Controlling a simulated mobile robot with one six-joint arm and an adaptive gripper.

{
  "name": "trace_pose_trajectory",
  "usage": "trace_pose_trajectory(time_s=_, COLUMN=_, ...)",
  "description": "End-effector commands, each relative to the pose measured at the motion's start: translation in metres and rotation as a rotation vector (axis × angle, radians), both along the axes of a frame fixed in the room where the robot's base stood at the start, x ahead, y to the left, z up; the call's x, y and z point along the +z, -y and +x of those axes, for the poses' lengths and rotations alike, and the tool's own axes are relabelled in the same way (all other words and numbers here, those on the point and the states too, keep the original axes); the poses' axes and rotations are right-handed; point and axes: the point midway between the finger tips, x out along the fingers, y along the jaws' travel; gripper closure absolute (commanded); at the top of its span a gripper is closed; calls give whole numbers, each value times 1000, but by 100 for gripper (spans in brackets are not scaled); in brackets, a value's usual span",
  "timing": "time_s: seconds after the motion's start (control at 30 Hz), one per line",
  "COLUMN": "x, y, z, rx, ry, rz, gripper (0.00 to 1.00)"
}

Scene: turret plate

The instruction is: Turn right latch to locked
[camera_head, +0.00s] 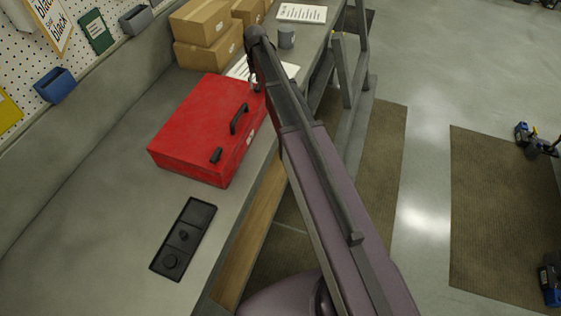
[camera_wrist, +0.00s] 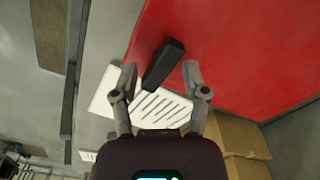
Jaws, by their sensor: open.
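The red toolbox (camera_head: 190,125) lies on the bench with a black handle (camera_head: 240,118) and a black latch (camera_head: 216,156) on its near part. In the wrist view, a black latch (camera_wrist: 163,64) stands out from the red lid (camera_wrist: 230,45) close to its edge. It looks like the right latch, at the far end, which my arm hides in the head view. My gripper (camera_wrist: 160,68) is open, one finger on each side of this latch, with gaps visible. The latch is slanted in the wrist view; its locked state cannot be told.
A black tray (camera_head: 206,212) with round knobs lies on the near bench. Cardboard boxes (camera_head: 207,55), a grey mug (camera_head: 287,36) and paper sheets (camera_head: 302,13) stand or lie beyond the toolbox.

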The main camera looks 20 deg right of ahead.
Motion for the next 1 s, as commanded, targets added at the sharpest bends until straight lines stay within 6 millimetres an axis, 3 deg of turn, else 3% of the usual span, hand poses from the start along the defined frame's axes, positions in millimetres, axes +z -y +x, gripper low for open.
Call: trace_pose_trajectory(time_s=1.0, x=0, y=0, z=0, rx=672, ry=0, rz=0, gripper=41)
